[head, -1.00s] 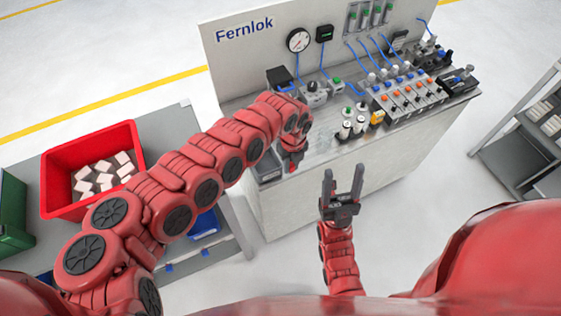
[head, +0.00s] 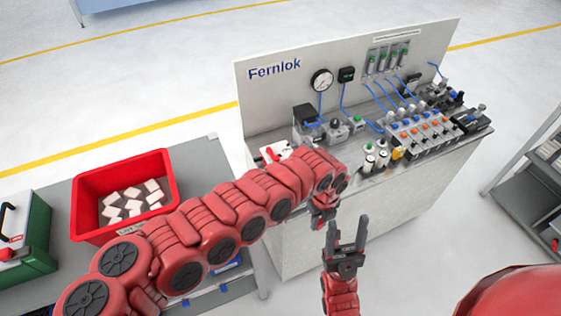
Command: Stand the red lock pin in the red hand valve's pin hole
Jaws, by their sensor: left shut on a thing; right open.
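A small red lever (head: 269,153) on a pale block, which looks like the red hand valve, is at the left end of the bench top, partly behind my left arm. Its pin hole is too small to make out. My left gripper (head: 319,223) points down in front of the bench's front edge, to the right of the lever and nearer me. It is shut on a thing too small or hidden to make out. I cannot pick out the red lock pin. My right gripper (head: 347,236) is open and empty, fingers pointing up the picture, close beside the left gripper.
The Fernlok bench (head: 415,170) carries a gauge (head: 321,80), grey valve units (head: 335,130), small bottles (head: 375,160) and a manifold (head: 420,130). A red bin (head: 170,185) with white pieces and a green case (head: 35,235) stand on a side table at left.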

